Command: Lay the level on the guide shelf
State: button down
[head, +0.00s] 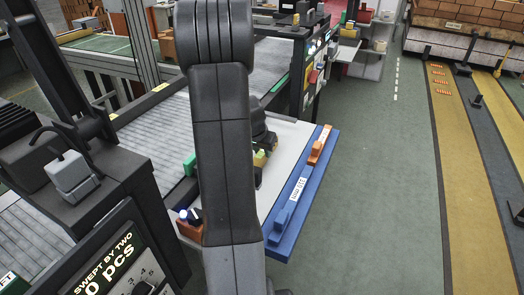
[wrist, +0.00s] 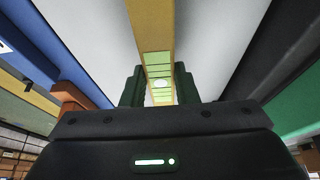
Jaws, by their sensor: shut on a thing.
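The level is a yellow bar with pale green windows, seen in the wrist view (wrist: 160,66) running up the middle of the picture between my fingers. My gripper (wrist: 160,90) is shut on it. In the head view only a small yellow-green part of the level (head: 260,158) shows beside my arm, over the white tabletop; its ends are hidden. Whether it touches the tabletop, I cannot tell. The long blue ledge along the table's right edge, with a white label too small to read, appears to be the guide shelf (head: 300,196). It lies to the right of my gripper.
An orange block (head: 320,146) stands at the ledge's far end and a blue block (head: 282,216) nearer. A green block (head: 189,164) and an orange piece (head: 190,226) sit left of my arm. A grey conveyor (head: 152,122) runs behind.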

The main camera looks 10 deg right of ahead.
jog(key=shift+f, duration=0.15)
jog(key=c, duration=1.1)
grip_release()
jog(key=shift+a+r, duration=0.1)
jog(key=shift+r, duration=0.55)
jog(key=v, duration=1.1)
jog(key=shift+s, duration=0.1)
